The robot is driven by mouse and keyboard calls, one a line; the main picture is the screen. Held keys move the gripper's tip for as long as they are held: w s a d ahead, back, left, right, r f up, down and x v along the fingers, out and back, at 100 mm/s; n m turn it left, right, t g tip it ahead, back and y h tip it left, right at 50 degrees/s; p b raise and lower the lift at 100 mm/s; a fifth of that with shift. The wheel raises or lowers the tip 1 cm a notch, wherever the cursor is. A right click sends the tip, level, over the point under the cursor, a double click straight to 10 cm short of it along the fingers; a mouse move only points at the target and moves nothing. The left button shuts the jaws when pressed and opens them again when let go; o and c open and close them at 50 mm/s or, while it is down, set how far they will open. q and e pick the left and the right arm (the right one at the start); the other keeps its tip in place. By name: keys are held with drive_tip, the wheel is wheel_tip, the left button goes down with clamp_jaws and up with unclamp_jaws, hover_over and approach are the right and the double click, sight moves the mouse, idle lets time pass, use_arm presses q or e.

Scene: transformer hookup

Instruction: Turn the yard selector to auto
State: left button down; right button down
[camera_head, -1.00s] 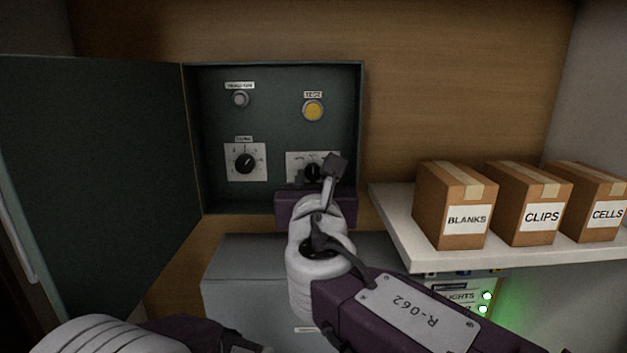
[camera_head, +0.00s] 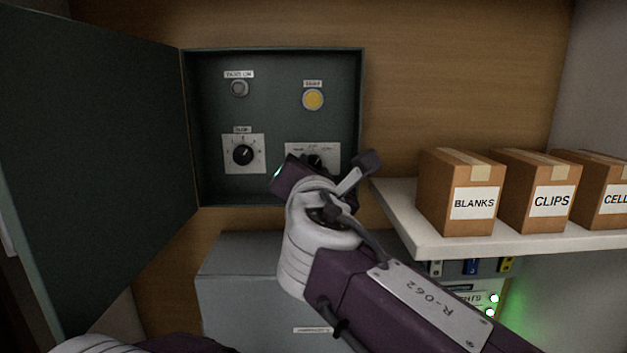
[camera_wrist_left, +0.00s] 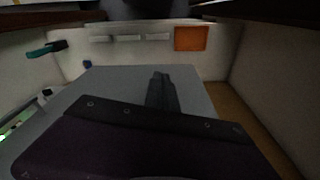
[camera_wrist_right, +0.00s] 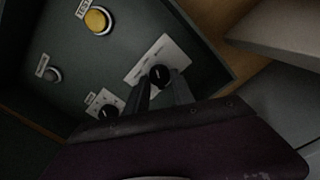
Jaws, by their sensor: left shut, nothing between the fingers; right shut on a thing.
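The open green panel box (camera_head: 275,185) holds two black rotary knobs on white plates. The lower-right knob (camera_head: 315,160) has a wide plate (camera_head: 328,150) and is partly hidden by my right wrist. It shows in the right wrist view (camera_wrist_right: 161,75) between the fingertips of my right gripper (camera_wrist_right: 161,88), which is shut on it. I cannot read its label or tell its pointer's setting. The lower-left knob (camera_head: 243,155) is untouched, its pointer tilted up and right. My left gripper (camera_wrist_left: 160,76) is shut and empty, low and away from the panel.
A yellow button (camera_head: 313,99) and a grey button (camera_head: 239,88) sit above the knobs. The box door (camera_head: 95,170) stands open at left. A white shelf (camera_head: 410,235) with cartons (camera_head: 465,195) is at right. A grey cabinet (camera_head: 240,270) is below.

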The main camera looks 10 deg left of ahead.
drive_tip(key=shift+a+f+m+b, duration=0.15)
drive_tip(key=shift+m+b, duration=0.35)
drive_tip(key=shift+m, duration=0.5)
drive_tip(key=c, duration=1.1)
unclamp_jaws()
drive_tip(key=shift+w, duration=0.1)
drive_tip(key=shift+w+a, duration=0.1)
drive_tip(key=b+v, duration=0.3)
drive_tip(key=v, duration=0.6)
drive_tip(key=shift+b, duration=0.4)
